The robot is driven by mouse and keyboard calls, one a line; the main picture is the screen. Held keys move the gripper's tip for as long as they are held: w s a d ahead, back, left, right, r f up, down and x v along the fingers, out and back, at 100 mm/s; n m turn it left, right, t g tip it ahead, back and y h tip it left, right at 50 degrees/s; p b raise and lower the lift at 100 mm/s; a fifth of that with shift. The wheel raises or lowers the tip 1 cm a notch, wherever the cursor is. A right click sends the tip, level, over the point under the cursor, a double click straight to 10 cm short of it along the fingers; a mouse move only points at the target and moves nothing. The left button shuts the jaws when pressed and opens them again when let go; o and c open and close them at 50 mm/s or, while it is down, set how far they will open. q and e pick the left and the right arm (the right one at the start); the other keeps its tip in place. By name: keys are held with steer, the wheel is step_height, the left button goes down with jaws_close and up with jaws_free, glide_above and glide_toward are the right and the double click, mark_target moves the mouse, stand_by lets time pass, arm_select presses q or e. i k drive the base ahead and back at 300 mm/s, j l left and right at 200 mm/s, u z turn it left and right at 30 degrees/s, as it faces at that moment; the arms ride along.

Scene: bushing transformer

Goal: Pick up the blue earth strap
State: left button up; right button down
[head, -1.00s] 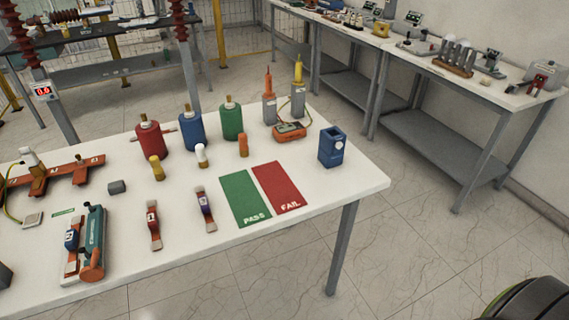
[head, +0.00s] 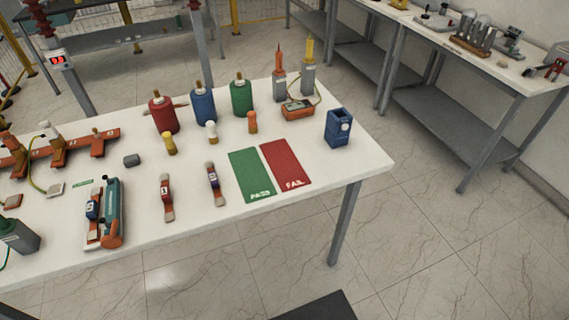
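A short copper-coloured strap with a blue band (head: 213,180) lies flat on the white table (head: 330,185), left of the green PASS mat (head: 251,175). It fits the blue earth strap. A similar strap with a red band (head: 166,192) lies to its left, apart from it. A smaller blue block (head: 92,209) sits on a device at the table's left front. Neither of my grippers shows in the head view.
Red (head: 163,116), blue (head: 203,108) and green (head: 241,98) cylinders stand behind the straps. A red FAIL mat (head: 286,165) and a blue box (head: 338,128) are to the right. A dark flat shape (head: 315,307) shows at the bottom edge.

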mark_target(92, 210)
steer(key=u, duration=1.5)
